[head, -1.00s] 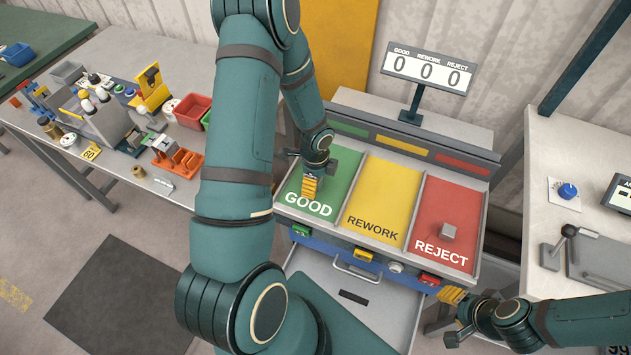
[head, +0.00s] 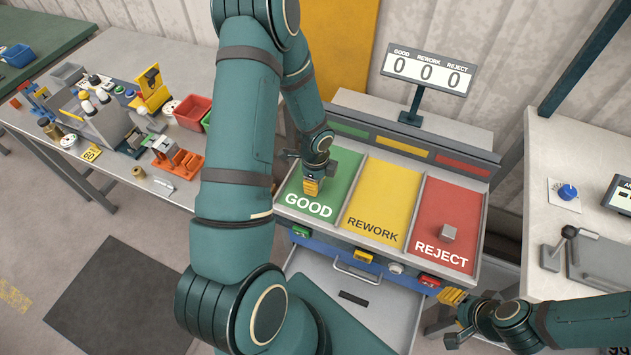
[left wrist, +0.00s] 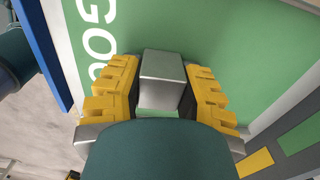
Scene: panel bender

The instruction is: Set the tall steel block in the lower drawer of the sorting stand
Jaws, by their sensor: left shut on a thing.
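The tall steel block (left wrist: 162,80) is between the yellow fingers of my left gripper (left wrist: 164,92) in the left wrist view. My left gripper (head: 311,186) is shut on it over the green GOOD bay (head: 325,205). In the head view the fingers hide most of the block; I cannot tell whether it touches the bay. The sorting stand (head: 440,160) has a grey drawer (head: 385,318) standing open below its blue front; my left arm hides its left part. My right gripper (head: 452,312) is at the lower right, beside the stand; its finger opening is unclear.
The yellow REWORK bay (head: 385,200) is empty. A metal handle (head: 357,272) sticks out over the open drawer. A white table (head: 575,140) stands right; a cluttered bench (head: 110,175) stands left.

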